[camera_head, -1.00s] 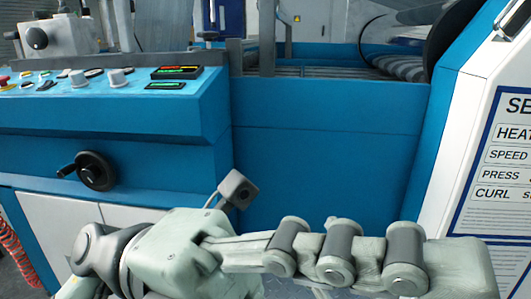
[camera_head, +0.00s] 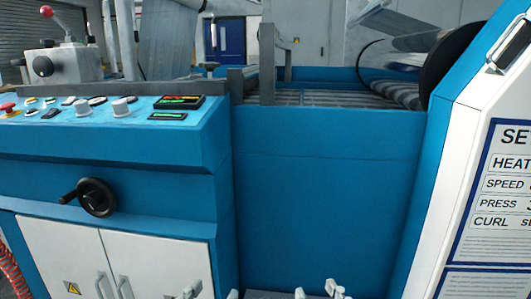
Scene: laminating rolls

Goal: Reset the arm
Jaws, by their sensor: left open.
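In the head view, only small pale tips show at the bottom edge. My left gripper (camera_head: 212,293) is the pair further left, in front of the white cabinet doors, with its tips apart and nothing seen between them. My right gripper (camera_head: 318,292) is just right of it, in front of the lower blue panel. The rest of both arms is out of view.
The blue laminating machine (camera_head: 330,190) fills the middle. Its control panel (camera_head: 90,112) with knobs, a black handwheel (camera_head: 97,197) and white cabinet doors (camera_head: 62,252) are at left. A white settings board (camera_head: 507,190) stands at right. The space before the blue panel looks clear.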

